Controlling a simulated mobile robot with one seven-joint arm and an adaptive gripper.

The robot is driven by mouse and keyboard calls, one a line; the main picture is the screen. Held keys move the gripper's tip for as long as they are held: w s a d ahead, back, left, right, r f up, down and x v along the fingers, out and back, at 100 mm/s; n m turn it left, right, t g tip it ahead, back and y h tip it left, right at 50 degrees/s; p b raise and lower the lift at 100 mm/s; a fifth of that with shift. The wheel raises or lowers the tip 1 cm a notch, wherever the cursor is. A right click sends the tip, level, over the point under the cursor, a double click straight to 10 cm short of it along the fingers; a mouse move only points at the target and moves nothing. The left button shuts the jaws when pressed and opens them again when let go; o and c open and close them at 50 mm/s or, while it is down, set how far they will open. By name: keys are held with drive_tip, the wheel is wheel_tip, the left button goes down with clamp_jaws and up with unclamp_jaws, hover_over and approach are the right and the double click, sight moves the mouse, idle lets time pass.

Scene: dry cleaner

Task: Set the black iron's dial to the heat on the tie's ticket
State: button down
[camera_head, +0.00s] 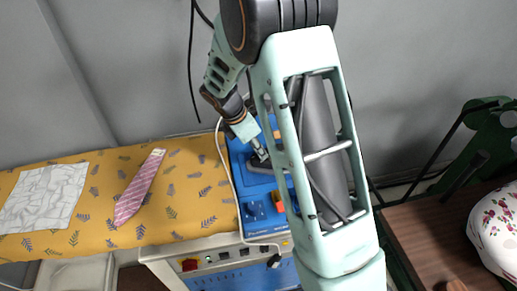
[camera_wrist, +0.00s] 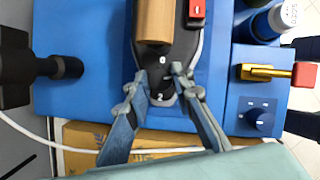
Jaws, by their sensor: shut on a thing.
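In the wrist view the black iron (camera_wrist: 181,47) lies on a blue base, its wooden handle (camera_wrist: 155,22) toward the top. My gripper (camera_wrist: 162,80) is shut on the iron's small dial, between marks that look like 0 and 2. The fingertips cover most of the dial, and its pointer cannot be made out. In the head view my gripper (camera_head: 262,156) reaches down over the blue station, where the iron is mostly hidden. The pink striped tie (camera_head: 136,194) lies on the yellow patterned board. A pale patch shows at its upper end; no ticket writing is readable.
A black cylinder (camera_wrist: 50,67) is at left. A pale cable (camera_head: 222,165) runs beside the station. A white cloth (camera_head: 42,198) lies on the board.

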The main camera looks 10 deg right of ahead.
drive_tip(key=m, duration=0.2)
drive_tip(key=m+g, duration=0.1)
drive_tip(key=m, duration=0.1)
drive_tip(key=m+g, duration=0.1)
drive_tip(key=m, duration=0.1)
drive_tip(key=shift+w+p, duration=0.25)
drive_tip(key=shift+p, duration=0.15)
drive_tip(key=m+g, duration=0.1)
drive_tip(key=m, duration=0.2)
drive_tip(key=m+g, duration=0.1)
drive_tip(key=m, duration=0.1)
drive_tip(key=shift+w+m+y, duration=0.1)
drive_tip(key=shift+m+y, duration=0.3)
drive_tip(key=c, duration=1.7)
unclamp_jaws()
drive_tip(key=shift+r, duration=0.15)
drive_tip(key=v, duration=1.1)
drive_tip(key=shift+w+r, duration=0.35)
